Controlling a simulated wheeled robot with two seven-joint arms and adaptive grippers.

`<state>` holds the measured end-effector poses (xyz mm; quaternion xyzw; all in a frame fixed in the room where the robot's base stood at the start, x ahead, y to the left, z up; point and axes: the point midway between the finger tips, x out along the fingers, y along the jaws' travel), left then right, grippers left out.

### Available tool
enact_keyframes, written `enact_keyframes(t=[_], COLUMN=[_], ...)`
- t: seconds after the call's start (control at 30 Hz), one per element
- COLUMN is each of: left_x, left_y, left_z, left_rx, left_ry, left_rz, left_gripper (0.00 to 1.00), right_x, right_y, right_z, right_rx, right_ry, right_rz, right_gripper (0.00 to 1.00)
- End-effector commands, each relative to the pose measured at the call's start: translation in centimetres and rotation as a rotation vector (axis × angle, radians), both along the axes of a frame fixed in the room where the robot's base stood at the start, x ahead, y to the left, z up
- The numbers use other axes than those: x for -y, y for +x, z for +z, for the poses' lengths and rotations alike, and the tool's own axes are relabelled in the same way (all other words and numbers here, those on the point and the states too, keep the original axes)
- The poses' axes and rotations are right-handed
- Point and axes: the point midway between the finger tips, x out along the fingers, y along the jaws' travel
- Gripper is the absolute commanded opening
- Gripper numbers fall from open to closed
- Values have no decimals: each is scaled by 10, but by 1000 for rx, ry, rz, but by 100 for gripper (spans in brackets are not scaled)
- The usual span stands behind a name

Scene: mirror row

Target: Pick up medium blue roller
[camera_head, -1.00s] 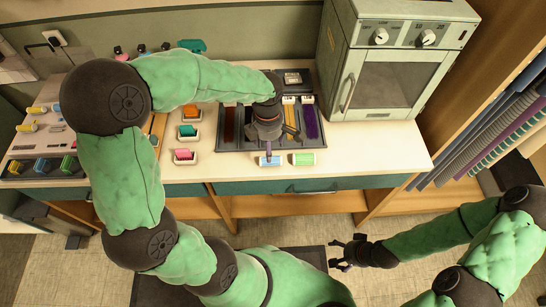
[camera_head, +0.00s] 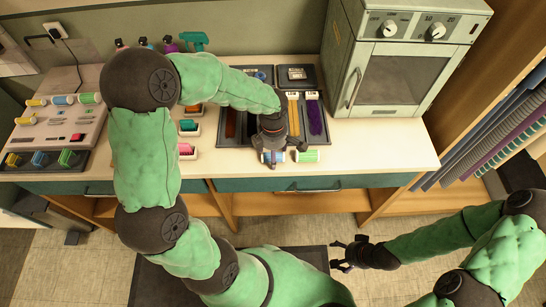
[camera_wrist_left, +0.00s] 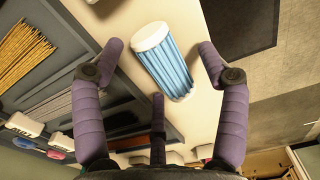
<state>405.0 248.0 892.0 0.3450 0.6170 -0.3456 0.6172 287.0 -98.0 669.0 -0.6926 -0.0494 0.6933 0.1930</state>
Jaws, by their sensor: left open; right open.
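A light blue ribbed roller with white end caps (camera_head: 270,157) lies at the front edge of the white counter, partly hidden by my left gripper. In the left wrist view the blue roller (camera_wrist_left: 168,62) lies between my spread purple fingers, with no finger seen closed on it. My left gripper (camera_head: 278,148) is open and over the roller; in the left wrist view the left gripper (camera_wrist_left: 158,60) has a finger to each side. My right gripper (camera_head: 334,254) is open and empty, low at the right, away from the counter.
A green roller (camera_head: 307,156) lies just right of the blue one. A dark compartment tray (camera_head: 238,140) sits behind. Pink (camera_head: 187,150) and teal (camera_head: 189,127) rollers stand to the left. An oven (camera_head: 400,75) stands at the right back. More rollers lie at the far left.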

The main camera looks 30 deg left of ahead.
Motion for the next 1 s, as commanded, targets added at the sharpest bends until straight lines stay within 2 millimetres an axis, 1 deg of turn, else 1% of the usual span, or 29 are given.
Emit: enact_keyframes(t=[0.03, 0.07, 0.1, 0.17, 0.2, 0.23, 0.27, 0.57, 0.73, 0.87, 0.97, 1.0], left_x=[0, 0, 0, 0, 0, 0, 0, 0, 0, 0, 0, 0], left_y=[0, 0, 0, 0, 0, 0, 0, 0, 0, 1, 1, -4], left_z=[0, 0, 1, 1, 1, 1, 1, 1, 6, 18, 34, 40], left_rx=[0, 0, 0, 0, 0, 0, 0, -1, 0, 2, 4, 3], left_ry=[0, 0, 0, 0, 0, 0, 0, 0, 1, 1, 1, 1], left_rz=[0, 0, 0, 0, 0, 0, 0, -1, 0, -1, -1, -1], left_gripper=[74, 66, 55, 38, 26, 18, 14, 13, 13, 13, 13, 13], right_x=[0, 0, 0, 0, 0, 0, 0, 0, 0, 0, 0, 0], right_y=[0, 0, 0, 0, 0, 0, 0, 0, 0, 0, 0, 0], right_z=[0, 0, 0, 0, 0, 0, 0, 0, 2, 6, 11, 12], right_rx=[0, 0, 0, 0, 0, 0, 0, 0, 0, 0, 0, 0], right_ry=[0, 0, 0, 0, 0, 0, 0, 0, 0, 0, 0, 0], right_rz=[0, 0, 0, 0, 0, 0, 0, 0, 0, 0, 0, 0], right_gripper=[79, 79, 79, 79, 79, 79, 79, 79, 79, 79, 79, 79])
